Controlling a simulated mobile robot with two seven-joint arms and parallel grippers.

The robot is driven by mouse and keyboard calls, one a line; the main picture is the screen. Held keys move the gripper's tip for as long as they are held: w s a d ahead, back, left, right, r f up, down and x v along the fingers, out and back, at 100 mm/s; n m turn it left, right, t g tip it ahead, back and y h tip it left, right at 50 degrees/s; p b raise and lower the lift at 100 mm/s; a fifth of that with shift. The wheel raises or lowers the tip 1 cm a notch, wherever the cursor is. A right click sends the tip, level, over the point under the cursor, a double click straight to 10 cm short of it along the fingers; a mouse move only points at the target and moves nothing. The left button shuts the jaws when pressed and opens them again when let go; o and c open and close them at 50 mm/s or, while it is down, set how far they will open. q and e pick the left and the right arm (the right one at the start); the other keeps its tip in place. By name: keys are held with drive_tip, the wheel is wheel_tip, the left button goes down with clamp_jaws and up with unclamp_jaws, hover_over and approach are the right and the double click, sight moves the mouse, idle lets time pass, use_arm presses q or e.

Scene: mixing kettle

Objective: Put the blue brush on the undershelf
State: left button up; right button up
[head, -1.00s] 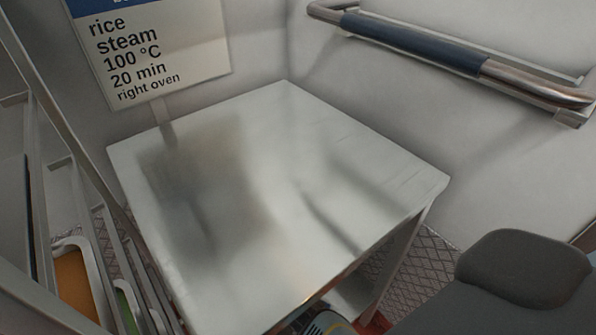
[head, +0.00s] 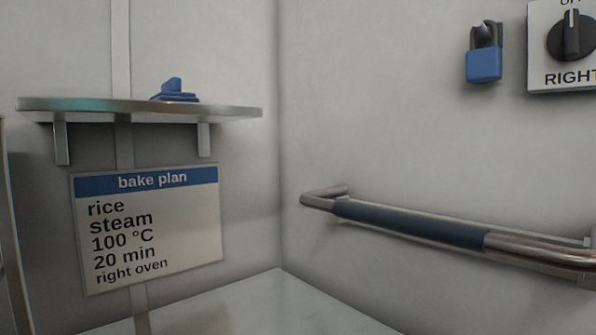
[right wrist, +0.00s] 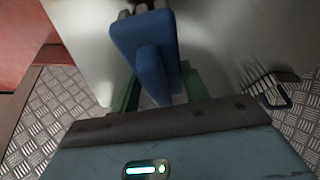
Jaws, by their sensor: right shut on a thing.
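In the right wrist view my right gripper (right wrist: 160,88) has its green fingers shut on a blue block-like thing with a raised ridge (right wrist: 142,45), which looks like the blue brush. Its bristles cannot be made out. A pale smooth surface (right wrist: 215,35) lies just beyond it; I cannot tell whether this is the undershelf. In the head view only the far corner of the steel table top (head: 270,300) shows, and the undershelf is out of that view. Neither gripper shows in the head view.
A wall shelf (head: 60,104) holds another blue thing with an upright grip (head: 174,92). Below it hangs a bake plan sign (head: 150,230). A rail (head: 410,222), a blue padlock (head: 484,62) and a knob (head: 571,36) are on the right wall. Patterned floor (right wrist: 60,110) shows below.

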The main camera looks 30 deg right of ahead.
drive_tip(key=shift+f, duration=0.6)
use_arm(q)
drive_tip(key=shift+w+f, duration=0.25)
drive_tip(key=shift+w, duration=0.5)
use_arm(e)
drive_tip(key=shift+r, duration=0.1)
use_arm(q)
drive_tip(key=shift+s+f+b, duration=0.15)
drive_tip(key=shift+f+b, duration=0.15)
drive_tip(key=shift+b, duration=0.15)
use_arm(e)
drive_tip(key=shift+f, duration=0.35)
drive_tip(key=o, duration=0.9)
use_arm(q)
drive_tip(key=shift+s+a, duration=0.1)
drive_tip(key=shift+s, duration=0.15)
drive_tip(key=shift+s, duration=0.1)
use_arm(e)
drive_tip(key=shift+r+p, duration=0.3)
drive_tip(key=shift+r, duration=0.15)
drive_tip(key=p+v, duration=0.7)
drive_tip(key=shift+a+r+p, duration=0.1)
drive_tip(key=shift+r+p, duration=0.1)
drive_tip(key=shift+p, duration=0.2)
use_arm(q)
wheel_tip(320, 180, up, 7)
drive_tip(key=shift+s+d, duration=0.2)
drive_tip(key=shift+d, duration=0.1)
